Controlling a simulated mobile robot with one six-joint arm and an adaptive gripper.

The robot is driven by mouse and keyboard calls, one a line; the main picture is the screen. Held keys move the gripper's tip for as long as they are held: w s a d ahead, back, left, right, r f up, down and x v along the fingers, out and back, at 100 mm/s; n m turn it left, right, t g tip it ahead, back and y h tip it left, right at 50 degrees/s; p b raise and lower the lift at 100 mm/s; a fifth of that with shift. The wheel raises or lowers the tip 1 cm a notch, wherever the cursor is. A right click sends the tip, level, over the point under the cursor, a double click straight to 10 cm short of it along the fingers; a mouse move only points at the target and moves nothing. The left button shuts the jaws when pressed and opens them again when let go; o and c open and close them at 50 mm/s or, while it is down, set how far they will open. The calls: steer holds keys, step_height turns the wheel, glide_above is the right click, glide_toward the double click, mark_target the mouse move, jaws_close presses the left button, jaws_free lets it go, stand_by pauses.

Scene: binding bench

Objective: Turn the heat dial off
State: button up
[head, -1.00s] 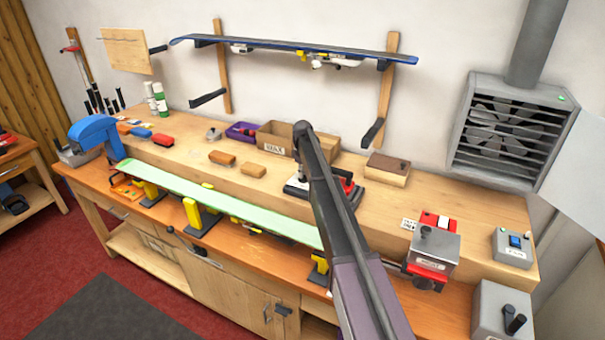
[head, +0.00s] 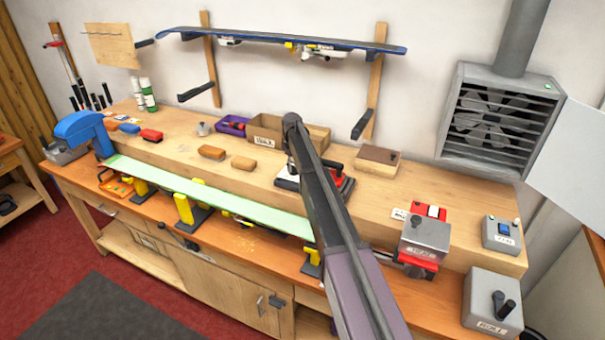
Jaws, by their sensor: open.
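I cannot tell which part is the heat dial. A grey box (head: 492,312) at the lower right carries black knob-like controls (head: 504,303); its label is too small to read surely. A red and grey unit (head: 424,242) on the bench front has a small dark knob on top and a blurred label. A black and red iron-like tool (head: 335,175) rests on a pale plate, partly hidden by my arm. My arm crosses the middle of the head view and hides what lies behind it.
A long pale-green board (head: 205,196) lies along the bench on yellow and black supports. A cardboard box (head: 268,130), a brown-topped block (head: 378,160) and a control box with a blue button (head: 502,233) stand behind. A fan vent (head: 500,122) is on the wall.

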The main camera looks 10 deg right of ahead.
steer(key=shift+m, duration=0.3)
steer(key=m, duration=0.6)
steer(key=shift+w+d, duration=0.1)
steer(key=shift+d, duration=0.05)
steer(key=m, duration=0.7)
steer(key=shift+d, duration=0.15)
step_height(320, 180, up, 14)
steer(key=p, duration=1.4)
steer(key=s+m, duration=0.3)
steer(key=s, duration=2.4)
steer(key=shift+d+t, duration=0.2)
steer(key=shift+t, duration=0.1)
steer(key=shift+s+f, duration=0.1)
steer(key=shift+f, duration=0.05)
